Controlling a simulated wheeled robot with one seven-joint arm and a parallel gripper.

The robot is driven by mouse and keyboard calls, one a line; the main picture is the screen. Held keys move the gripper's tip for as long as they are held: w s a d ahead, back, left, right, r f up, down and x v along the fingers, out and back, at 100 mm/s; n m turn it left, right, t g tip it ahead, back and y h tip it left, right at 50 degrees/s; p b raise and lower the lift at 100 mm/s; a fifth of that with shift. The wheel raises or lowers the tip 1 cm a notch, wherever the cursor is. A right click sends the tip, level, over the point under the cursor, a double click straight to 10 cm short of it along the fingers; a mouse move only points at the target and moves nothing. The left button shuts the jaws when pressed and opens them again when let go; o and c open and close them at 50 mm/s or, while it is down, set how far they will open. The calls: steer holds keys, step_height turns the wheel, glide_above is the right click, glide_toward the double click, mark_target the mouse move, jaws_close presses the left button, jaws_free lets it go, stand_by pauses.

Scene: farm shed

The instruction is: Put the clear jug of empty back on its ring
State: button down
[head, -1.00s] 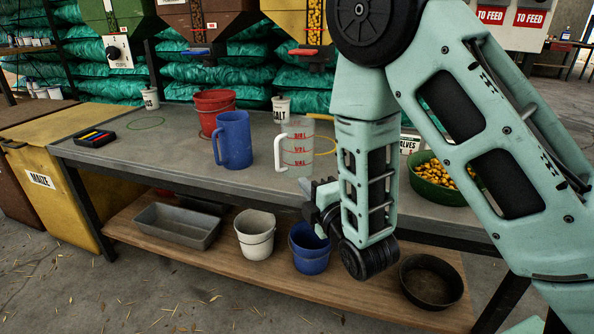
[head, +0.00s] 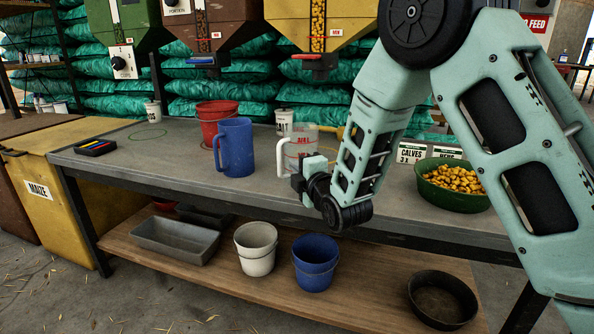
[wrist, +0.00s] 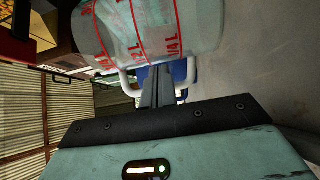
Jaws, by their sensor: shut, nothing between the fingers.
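The clear jug (head: 292,156) has red markings and a white handle on its left, and stands upright on the bench. My gripper (head: 298,184) is low in front of it and covers part of its lower body. In the wrist view the jug (wrist: 150,28) fills the top, and my shut, empty fingers (wrist: 157,82) point toward its white handle (wrist: 190,72). I cannot tell whether they touch it. A green ring (head: 147,134) lies bare at the back left of the bench. A yellow strip, perhaps a ring, shows behind the jug.
A blue jug (head: 236,148) stands close left of the clear jug, with a red bucket (head: 214,113) behind it. A green bowl of yellow feed (head: 448,198) is to the right. Buckets and pans stand on the shelf below.

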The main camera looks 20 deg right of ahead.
stand_by(0.3)
steer(key=w+d, duration=0.4)
steer(key=w, duration=0.1)
steer(key=w+d, duration=0.3)
steer(key=w, duration=0.2)
steer(key=w+d, duration=0.4)
steer(key=w, duration=0.1)
steer(key=shift+w+d, duration=0.3)
steer(key=shift+w, duration=0.1)
steer(key=shift+s+a+b, duration=0.1)
steer(key=shift+s+b, duration=0.05)
steer(key=shift+b, duration=0.15)
